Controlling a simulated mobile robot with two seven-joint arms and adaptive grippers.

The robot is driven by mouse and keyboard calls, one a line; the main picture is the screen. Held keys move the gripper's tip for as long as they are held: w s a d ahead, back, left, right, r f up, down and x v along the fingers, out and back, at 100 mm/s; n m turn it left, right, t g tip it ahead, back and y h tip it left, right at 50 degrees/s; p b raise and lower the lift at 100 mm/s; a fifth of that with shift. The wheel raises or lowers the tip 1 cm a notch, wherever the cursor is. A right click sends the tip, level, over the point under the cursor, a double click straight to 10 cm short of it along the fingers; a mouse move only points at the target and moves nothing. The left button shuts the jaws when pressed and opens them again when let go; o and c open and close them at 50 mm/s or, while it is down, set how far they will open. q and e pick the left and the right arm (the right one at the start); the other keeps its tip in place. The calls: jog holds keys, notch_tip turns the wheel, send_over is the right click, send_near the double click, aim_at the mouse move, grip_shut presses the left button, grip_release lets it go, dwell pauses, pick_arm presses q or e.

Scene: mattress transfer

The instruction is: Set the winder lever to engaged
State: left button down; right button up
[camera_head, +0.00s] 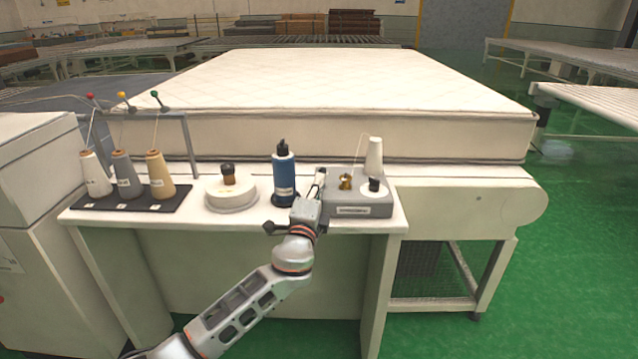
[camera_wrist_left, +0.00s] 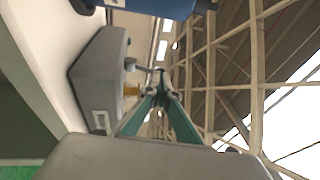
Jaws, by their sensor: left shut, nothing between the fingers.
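The winder (camera_head: 358,209) is a grey box at the right end of the white bench, with a brass spindle (camera_head: 346,181), a black knob (camera_head: 375,185) and a white cone (camera_head: 374,156). My left gripper (camera_head: 318,182) is shut and empty at the winder's left end. In the left wrist view the winder (camera_wrist_left: 100,75) is on the left, and the shut fingertips (camera_wrist_left: 160,82) meet in the middle. A thin grey arm (camera_wrist_left: 143,66), possibly the lever, reaches from the winder towards the fingertips; contact is unclear. I cannot read its setting. My right gripper is not in view.
A blue bottle-like spool (camera_head: 284,178) stands close left of my gripper. Further left are a round white base (camera_head: 231,195) with a dark knob and several thread cones on a black mat (camera_head: 160,203). A mattress (camera_head: 300,85) lies behind the bench.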

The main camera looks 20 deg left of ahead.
pick_arm(q)
jog(key=shift+w+r+p, duration=0.1)
jog(key=shift+r+p, duration=0.3)
jog(key=shift+p, duration=0.25)
jog(key=shift+g, duration=0.3)
jog(key=shift+p, duration=0.35)
jog(key=shift+w, duration=0.1)
